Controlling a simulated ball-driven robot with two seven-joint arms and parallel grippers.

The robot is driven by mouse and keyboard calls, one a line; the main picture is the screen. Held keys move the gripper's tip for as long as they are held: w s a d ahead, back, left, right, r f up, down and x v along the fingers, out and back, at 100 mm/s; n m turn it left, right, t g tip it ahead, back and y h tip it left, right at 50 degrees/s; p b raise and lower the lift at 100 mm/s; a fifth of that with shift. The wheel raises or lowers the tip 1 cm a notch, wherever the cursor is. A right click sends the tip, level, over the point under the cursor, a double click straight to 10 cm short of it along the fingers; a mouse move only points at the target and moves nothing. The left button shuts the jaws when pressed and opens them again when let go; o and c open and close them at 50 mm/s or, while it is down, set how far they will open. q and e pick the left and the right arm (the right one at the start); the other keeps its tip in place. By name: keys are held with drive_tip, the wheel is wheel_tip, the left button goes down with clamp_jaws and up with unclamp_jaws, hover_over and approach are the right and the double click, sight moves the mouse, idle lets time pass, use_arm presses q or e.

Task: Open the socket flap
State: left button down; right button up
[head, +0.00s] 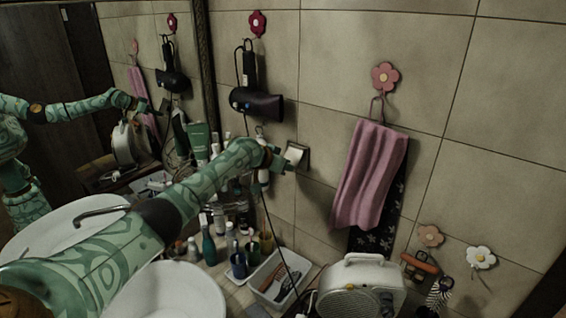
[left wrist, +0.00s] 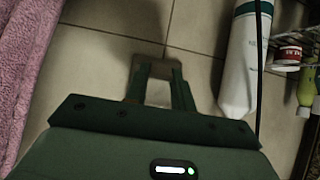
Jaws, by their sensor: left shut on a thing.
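The wall socket (head: 305,158) is a small box on the beige tiles, left of the pink towel. Its pale flap (head: 295,153) stands out from the wall, tilted away from it. My left gripper (head: 283,160) is at the flap, its arm reaching in from the lower left. In the left wrist view the two green fingers (left wrist: 158,93) are shut on the pale flap (left wrist: 158,91), with the socket (left wrist: 152,67) just beyond the tips. The socket's inside is hidden. My right gripper is not in view.
A pink towel (head: 368,175) hangs right of the socket. A black hair dryer (head: 256,103) hangs above left, its cord running down near my gripper. Below are a white tray (head: 280,278), toiletries and a white heater (head: 358,288).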

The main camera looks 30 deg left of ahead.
use_arm(q)
drive_tip(key=shift+f, duration=0.1)
drive_tip(key=c, duration=1.2)
unclamp_jaws()
drive_tip(key=shift+o, duration=0.2)
drive_tip(key=v, duration=1.6)
drive_tip(key=shift+s, duration=0.2)
